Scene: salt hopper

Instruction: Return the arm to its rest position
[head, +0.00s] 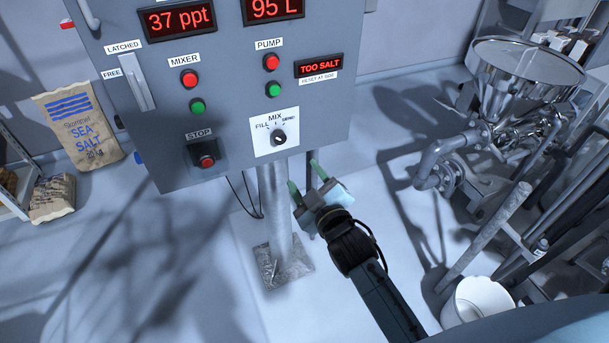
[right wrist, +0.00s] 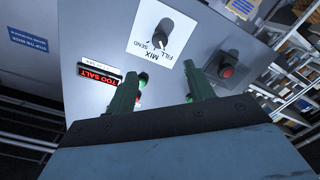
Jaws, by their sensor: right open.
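My right gripper (head: 304,178) is in front of the grey control panel (head: 225,75), just below and right of the MIX selector knob (head: 279,137). Its two green fingers are spread apart with nothing between them. In the right wrist view the open fingers (right wrist: 164,92) point at the panel, with the knob (right wrist: 160,32) beyond them. I cannot tell the exact gap between fingertips and panel, but no contact shows. My right arm (head: 375,285) reaches up from the bottom of the head view. My left gripper is not in view.
The panel stands on a metal post (head: 276,205). Its displays read 37 ppt, 95 L and TOO SALT (head: 319,65). A steel hopper (head: 525,70) with pipes stands right, a white bucket (head: 478,300) low right. A sea salt sack (head: 78,130) leans at left.

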